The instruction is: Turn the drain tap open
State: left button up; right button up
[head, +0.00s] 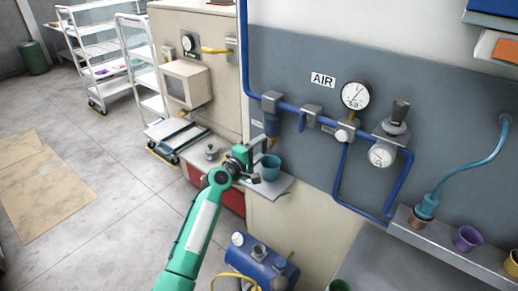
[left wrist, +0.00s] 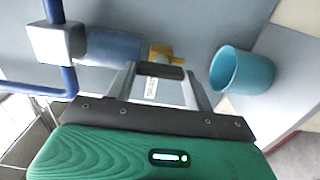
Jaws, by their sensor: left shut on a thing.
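The drain tap (left wrist: 165,53) is a small yellow-orange piece at the end of the blue filter bowl (left wrist: 115,47) in the left wrist view. The bowl (head: 271,124) hangs from the blue air pipe in the head view, where the tap is hidden by my gripper. My left gripper (head: 262,147) is just below the bowl. In the left wrist view its fingers (left wrist: 160,72) are closed around the tap, partly covering it. A teal cup (head: 271,167) stands on a small grey shelf beside the gripper; it also shows in the left wrist view (left wrist: 241,70). My right gripper is not in view.
Blue pipes (head: 300,109) with pressure gauges (head: 355,94) run along the wall to the right. A blue compressor tank (head: 262,262) stands below. A grey ledge with coloured cups (head: 467,238) is at the lower right. Floor to the left is mostly open.

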pick_arm(q)
jog(key=shift+f, duration=0.1)
jog(key=o, duration=1)
jog(key=shift+b+v, duration=1.35)
jog(key=shift+v, duration=5.6)
